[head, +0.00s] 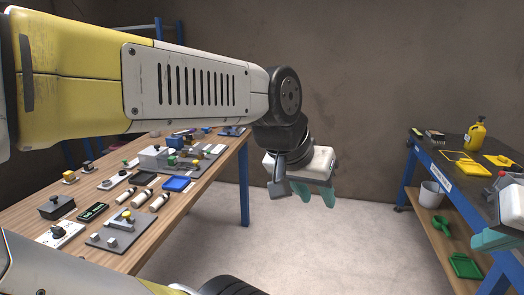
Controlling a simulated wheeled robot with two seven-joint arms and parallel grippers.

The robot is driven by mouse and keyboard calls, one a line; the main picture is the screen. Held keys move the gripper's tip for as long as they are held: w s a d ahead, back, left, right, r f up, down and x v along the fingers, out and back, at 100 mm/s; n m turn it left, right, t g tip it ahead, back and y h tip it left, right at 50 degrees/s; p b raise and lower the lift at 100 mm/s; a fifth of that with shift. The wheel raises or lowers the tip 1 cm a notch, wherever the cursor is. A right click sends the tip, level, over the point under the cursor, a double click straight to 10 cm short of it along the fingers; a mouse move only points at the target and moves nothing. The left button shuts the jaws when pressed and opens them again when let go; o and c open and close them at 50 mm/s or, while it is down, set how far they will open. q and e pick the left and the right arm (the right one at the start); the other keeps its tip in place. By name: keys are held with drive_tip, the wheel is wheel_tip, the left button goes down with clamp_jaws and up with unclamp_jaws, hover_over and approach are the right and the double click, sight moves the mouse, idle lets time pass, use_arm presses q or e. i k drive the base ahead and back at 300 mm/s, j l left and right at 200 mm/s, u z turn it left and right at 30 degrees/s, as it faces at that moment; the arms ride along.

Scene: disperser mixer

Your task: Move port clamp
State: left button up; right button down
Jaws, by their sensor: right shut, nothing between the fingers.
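Several small fixtures stand on the wooden workbench (190,210) at the left. I cannot tell which of them is the port clamp. One candidate is a grey plate with small metal blocks (112,240) near the bench's front edge. My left gripper (316,196) hangs over the open floor right of the bench, its teal fingers apart with nothing visible between them. My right gripper (494,240) is at the right edge, partly cut off by the frame, shut and empty, in front of the right-hand table. My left arm crosses the upper left and hides part of the background.
The floor between is clear.

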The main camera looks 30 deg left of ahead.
sight(195, 165)
drive_tip(key=i+j, duration=0.7)
drive_tip(key=i+j+u, duration=0.1)
drive_tip(key=j, duration=0.2)
drive_tip(key=i+j+u, duration=0.1)
drive_tip(key=j, duration=0.2)
drive_tip(key=i+j+u, duration=0.1)
drive_tip(key=j, duration=0.2)
